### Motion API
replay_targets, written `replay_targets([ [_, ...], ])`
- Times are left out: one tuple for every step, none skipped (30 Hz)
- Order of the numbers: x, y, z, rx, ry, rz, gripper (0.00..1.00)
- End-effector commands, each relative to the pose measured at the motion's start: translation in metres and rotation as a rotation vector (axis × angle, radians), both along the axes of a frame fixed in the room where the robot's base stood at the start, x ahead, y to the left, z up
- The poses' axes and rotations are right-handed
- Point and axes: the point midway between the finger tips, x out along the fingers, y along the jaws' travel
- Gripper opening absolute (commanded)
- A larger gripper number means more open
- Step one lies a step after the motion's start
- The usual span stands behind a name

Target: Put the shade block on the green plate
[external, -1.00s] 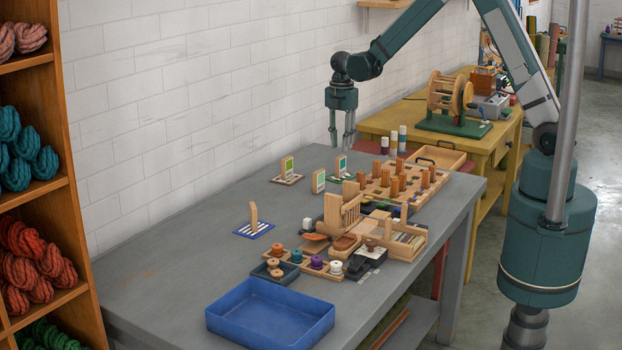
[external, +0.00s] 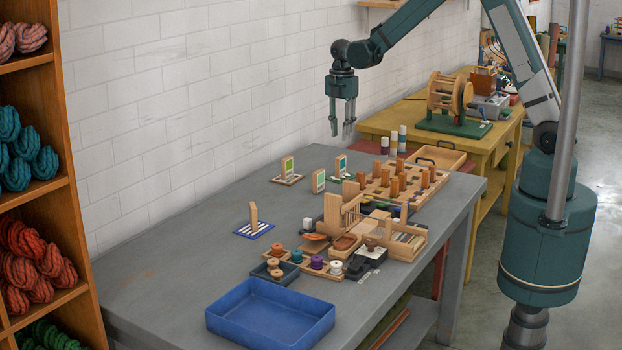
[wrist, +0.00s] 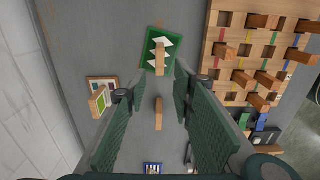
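A wooden block (external: 318,181) with a green-and-white face stands upright on the bare table. The wrist view shows its narrow top (wrist: 158,114) in the gap between my fingers. The green plate (wrist: 149,65), with white triangles, lies just beyond it, and another wooden block (wrist: 160,58) stands on that plate. My gripper (external: 342,135) is open and empty, pointing down, well above the table. The frames do not show which upright block is the shade block.
A similar block (external: 287,166) stands on a brown-edged plate, and another (external: 253,213) on a blue striped plate (external: 243,234). A wooden pegboard (wrist: 213,60) with several pegs lies to the right. A blue tray (external: 270,335) is at the front. The table's left side is clear.

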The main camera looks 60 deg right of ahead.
Motion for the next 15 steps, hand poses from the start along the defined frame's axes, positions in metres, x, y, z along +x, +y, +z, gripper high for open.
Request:
replay_targets([
  [0.0, 0.0, 0.0, 0.0, 0.0, 0.0, 0.25],
  [0.0, 0.0, 0.0, 0.0, 0.0, 0.0, 0.25],
  [0.0, 0.0, 0.0, 0.0, 0.0, -0.001, 0.25],
  [0.0, 0.0, 0.001, 0.0, -0.001, -0.002, 0.25],
  [-0.001, 0.0, 0.002, 0.0, -0.002, -0.004, 0.25],
  [-0.001, 0.001, 0.003, 0.0, -0.003, -0.007, 0.25],
  [-0.002, 0.001, 0.004, -0.001, -0.005, -0.011, 0.25],
  [-0.003, 0.001, 0.006, -0.001, -0.006, -0.015, 0.25],
  [-0.004, 0.002, 0.009, -0.001, -0.01, -0.022, 0.25],
  [-0.006, 0.003, 0.012, -0.001, -0.012, -0.03, 0.25],
  [-0.008, 0.004, 0.015, -0.002, -0.015, -0.039, 0.25],
  [-0.01, 0.005, 0.019, -0.002, -0.02, -0.051, 0.25],
  [-0.013, 0.006, 0.023, -0.002, -0.024, -0.062, 0.25],
  [-0.015, 0.007, 0.027, -0.002, -0.03, -0.074, 0.25],
  [-0.019, 0.009, 0.033, -0.003, -0.037, -0.092, 0.25],
])
